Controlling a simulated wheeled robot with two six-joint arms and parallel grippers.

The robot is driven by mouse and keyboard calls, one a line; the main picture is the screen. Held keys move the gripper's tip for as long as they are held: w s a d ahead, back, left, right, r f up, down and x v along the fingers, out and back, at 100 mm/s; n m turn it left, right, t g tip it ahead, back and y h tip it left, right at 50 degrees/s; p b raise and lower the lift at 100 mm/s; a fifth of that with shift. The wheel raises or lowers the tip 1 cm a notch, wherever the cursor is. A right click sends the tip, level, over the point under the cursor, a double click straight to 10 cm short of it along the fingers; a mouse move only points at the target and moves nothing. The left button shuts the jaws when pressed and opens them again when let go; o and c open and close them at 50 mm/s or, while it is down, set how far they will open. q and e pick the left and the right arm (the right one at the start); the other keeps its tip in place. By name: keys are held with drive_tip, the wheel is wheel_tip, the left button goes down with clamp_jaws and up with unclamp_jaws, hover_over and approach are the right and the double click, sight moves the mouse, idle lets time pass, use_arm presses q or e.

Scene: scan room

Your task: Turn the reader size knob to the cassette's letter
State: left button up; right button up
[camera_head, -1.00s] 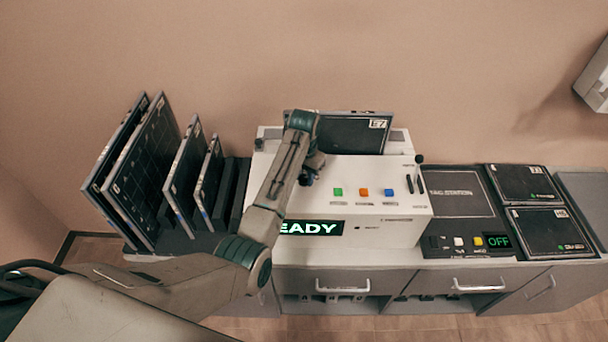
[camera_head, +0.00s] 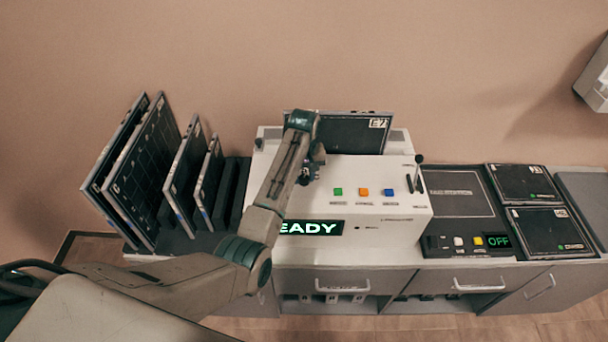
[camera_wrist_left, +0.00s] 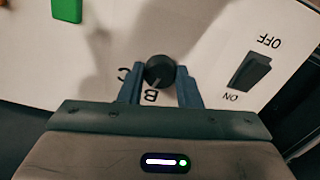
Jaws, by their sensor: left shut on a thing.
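The reader (camera_head: 400,205) is a white sloped console with a lit display ending in "EADY". A dark cassette (camera_head: 345,135) stands in its top, with a pale label of small characters, too small to read surely. The black round size knob (camera_wrist_left: 158,68) has the letters C and B printed beside it in the left wrist view. My left gripper (camera_wrist_left: 161,80) is shut on this knob, one finger on each side. In the head view my left gripper (camera_head: 309,172) is over the reader's left part, and my arm hides the knob there. My right gripper is not in view.
Green (camera_head: 338,191), orange (camera_head: 363,192) and blue (camera_head: 388,192) buttons sit right of the gripper. An ON/OFF rocker switch (camera_wrist_left: 249,71) is near the knob. Upright panels (camera_head: 150,165) stand in a rack at left. A dark station (camera_head: 462,195) showing OFF is at right.

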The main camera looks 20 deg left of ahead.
use_arm(q)
drive_tip(key=shift+n, duration=1.4)
drive_tip(key=o, duration=1)
drive_tip(key=shift+c, duration=0.2)
